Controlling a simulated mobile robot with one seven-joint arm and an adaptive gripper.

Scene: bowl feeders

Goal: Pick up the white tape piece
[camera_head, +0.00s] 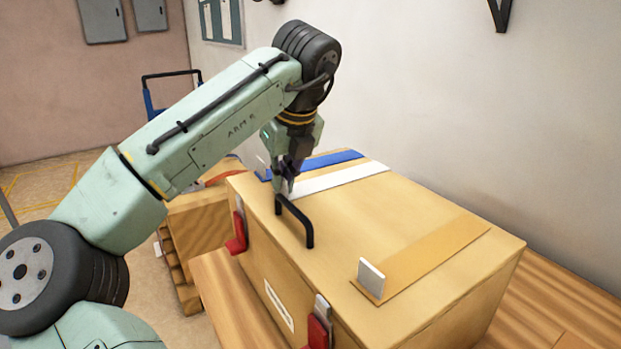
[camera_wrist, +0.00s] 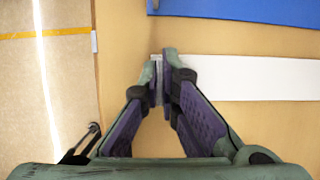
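The white tape piece (camera_head: 345,177) is a flat strip lying on top of a large wooden box (camera_head: 430,215). In the wrist view the strip (camera_wrist: 255,78) runs to the right from the fingertips. My gripper (camera_head: 287,186) points down at the strip's near end, by the box edge. In the wrist view my gripper (camera_wrist: 162,72) has its fingertips close together, with a thin grey upright tab between them at the strip's end. The fingers appear closed on this tab and hide part of it.
A blue strip (camera_head: 335,160) lies just beyond the white one. A tan strip (camera_head: 430,255) with an upright grey tab (camera_head: 371,278) lies nearer. A black handle (camera_head: 297,222) and red latches (camera_head: 319,325) are on the box's side. A wall stands behind.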

